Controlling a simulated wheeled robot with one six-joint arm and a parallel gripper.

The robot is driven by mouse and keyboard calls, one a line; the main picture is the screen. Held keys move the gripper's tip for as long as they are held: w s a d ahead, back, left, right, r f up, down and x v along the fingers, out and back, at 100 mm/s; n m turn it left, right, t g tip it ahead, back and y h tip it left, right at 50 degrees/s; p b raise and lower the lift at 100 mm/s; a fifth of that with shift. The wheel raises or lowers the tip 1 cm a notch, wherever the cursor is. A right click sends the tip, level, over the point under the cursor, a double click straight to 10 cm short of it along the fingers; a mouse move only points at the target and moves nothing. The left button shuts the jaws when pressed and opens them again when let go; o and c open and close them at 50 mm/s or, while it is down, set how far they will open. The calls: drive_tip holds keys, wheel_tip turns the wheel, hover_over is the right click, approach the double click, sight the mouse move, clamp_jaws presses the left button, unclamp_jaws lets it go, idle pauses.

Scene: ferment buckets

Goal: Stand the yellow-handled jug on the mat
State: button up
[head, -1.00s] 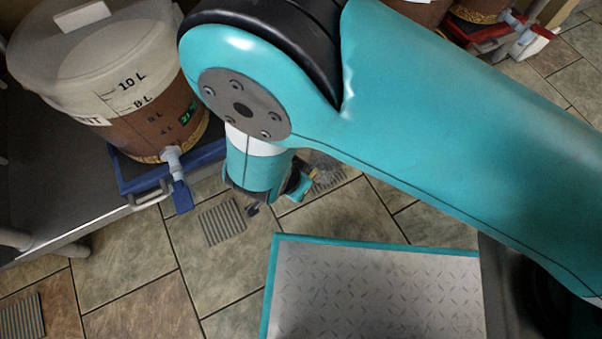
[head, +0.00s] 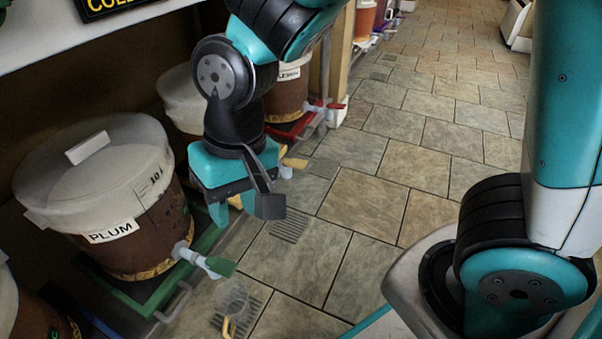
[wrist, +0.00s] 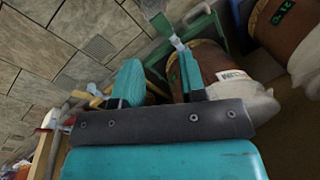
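A clear jug (head: 232,298) with a yellow handle (head: 228,328) stands on the floor by a grate, below the green tap of the plum bucket. My gripper (head: 233,208) hangs above and behind it, clear of it. In the wrist view my gripper (wrist: 160,78) is open, its two teal fingers apart with nothing held between them. Another yellow piece (head: 295,163) shows just right of my gripper; I cannot tell what it belongs to. I cannot make out a mat for certain.
The plum bucket (head: 100,200) stands on a green tray (head: 150,300) at the left, its green tap (head: 220,266) jutting over the floor. A red-tapped bucket (head: 287,95) stands farther back. A white shelf (head: 40,45) overhangs the buckets. The tiled aisle (head: 400,150) is open.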

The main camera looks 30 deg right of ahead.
drive_tip(key=s+d+r+n+y, duration=0.1)
drive_tip(key=s+d+r+n, duration=0.4)
drive_tip(key=s+d+r, duration=0.1)
drive_tip(key=shift+s+d+r+y, duration=0.2)
drive_tip(key=shift+s+r+y, duration=0.2)
drive_tip(key=shift+s+r, duration=0.25)
